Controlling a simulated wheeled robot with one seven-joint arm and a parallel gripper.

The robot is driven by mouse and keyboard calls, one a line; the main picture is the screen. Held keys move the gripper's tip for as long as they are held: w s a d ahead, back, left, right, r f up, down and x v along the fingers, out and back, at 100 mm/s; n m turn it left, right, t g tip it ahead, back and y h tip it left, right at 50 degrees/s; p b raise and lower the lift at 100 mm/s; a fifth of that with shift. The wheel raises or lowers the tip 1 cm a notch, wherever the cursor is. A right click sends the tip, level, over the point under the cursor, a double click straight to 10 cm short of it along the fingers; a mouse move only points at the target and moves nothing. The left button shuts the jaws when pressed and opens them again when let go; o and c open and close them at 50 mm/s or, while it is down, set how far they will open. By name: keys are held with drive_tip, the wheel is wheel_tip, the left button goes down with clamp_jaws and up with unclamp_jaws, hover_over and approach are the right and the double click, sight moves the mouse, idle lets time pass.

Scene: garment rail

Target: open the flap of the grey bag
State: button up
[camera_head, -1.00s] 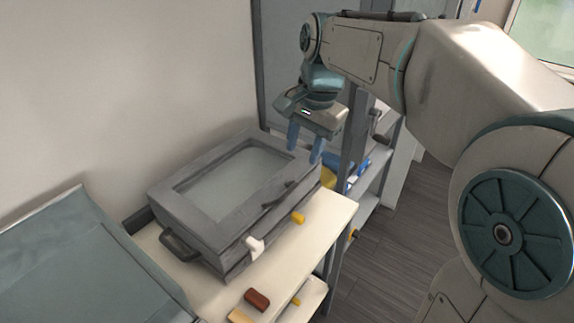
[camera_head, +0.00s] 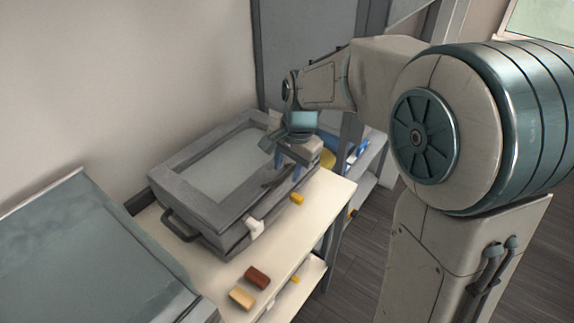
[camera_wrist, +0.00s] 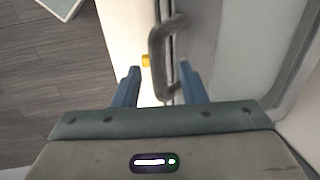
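The grey bag (camera_head: 172,192) is a boxy case on a pale bench top, with a lighter panel in its closed top flap (camera_head: 235,172). A dark curved handle (camera_head: 272,182) sits on the flap's front edge. In the wrist view the handle (camera_wrist: 156,45) shows beside the seam, partly between my fingers in the picture. My gripper (camera_head: 291,163) is low at the right part of the bag's front edge. In the wrist view my gripper (camera_wrist: 160,84) has its blue fingers spread apart. I cannot tell whether they touch the handle.
A white tab (camera_head: 255,228) and a yellow tab (camera_head: 297,198) are on the bag's front. A side handle (camera_head: 178,225) is at its left. Brown (camera_head: 257,277) and tan (camera_head: 242,298) blocks lie in front. A grey-green surface (camera_head: 90,255) is at left; a rack post (camera_head: 347,150) stands right.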

drive_tip(key=shift+f, duration=0.1)
clamp_jaws()
